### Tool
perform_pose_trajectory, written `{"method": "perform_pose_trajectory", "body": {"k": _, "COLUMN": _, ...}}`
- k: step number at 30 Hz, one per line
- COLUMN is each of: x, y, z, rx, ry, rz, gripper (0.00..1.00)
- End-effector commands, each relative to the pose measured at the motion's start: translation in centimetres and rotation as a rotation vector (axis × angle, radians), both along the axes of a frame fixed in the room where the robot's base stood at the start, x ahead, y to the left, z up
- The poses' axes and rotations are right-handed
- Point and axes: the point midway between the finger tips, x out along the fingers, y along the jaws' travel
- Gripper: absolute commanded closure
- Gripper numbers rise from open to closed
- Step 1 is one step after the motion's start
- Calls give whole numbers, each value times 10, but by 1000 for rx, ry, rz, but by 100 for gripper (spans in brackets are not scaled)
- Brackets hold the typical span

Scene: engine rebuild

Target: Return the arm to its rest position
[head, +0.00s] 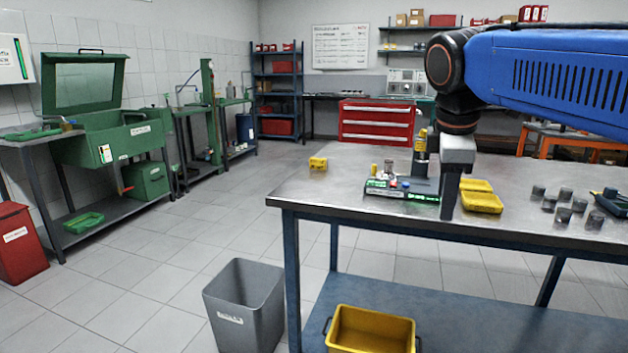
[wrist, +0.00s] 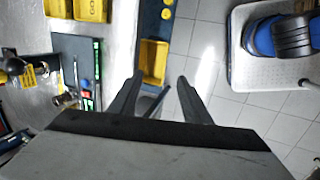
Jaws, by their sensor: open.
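My blue arm reaches in from the right in the head view. My gripper (head: 449,212) points down at the front edge of the metal workbench (head: 345,196). In the wrist view its two fingers (wrist: 160,82) stand apart with nothing held between them. A dark tray with small parts (head: 402,194) lies on the bench just left of the gripper in the head view; it also shows in the wrist view (wrist: 75,62). In the head view the fingers overlap, so their exact height over the bench cannot be told.
Yellow trays (head: 482,202) and several dark cylinders (head: 563,215) lie right of the gripper. A yellow bin (head: 372,330) is on the lower shelf; a grey bin (head: 246,308) stands on the floor.

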Motion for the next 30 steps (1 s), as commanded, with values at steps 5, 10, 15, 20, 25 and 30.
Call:
{"method": "perform_pose_trajectory", "body": {"k": 5, "x": -48, "y": -18, "z": -56, "rx": 132, "ry": -64, "rz": -275, "gripper": 56}}
{"method": "perform_pose_trajectory", "body": {"k": 10, "x": -91, "y": -29, "z": -113, "rx": 265, "ry": -120, "rz": -545, "gripper": 56}}
{"method": "perform_pose_trajectory", "body": {"k": 15, "x": -132, "y": -35, "z": -172, "rx": 398, "ry": -168, "rz": -817, "gripper": 56}}
{"method": "perform_pose_trajectory", "body": {"k": 20, "x": -160, "y": -37, "z": -218, "rx": 496, "ry": -199, "rz": -1020, "gripper": 56}}
{"method": "perform_pose_trajectory", "body": {"k": 25, "x": -174, "y": -37, "z": -242, "rx": 551, "ry": -214, "rz": -1128, "gripper": 56}}
{"method": "perform_pose_trajectory", "body": {"k": 30, "x": -176, "y": -37, "z": -245, "rx": 560, "ry": -217, "rz": -1149, "gripper": 56}}
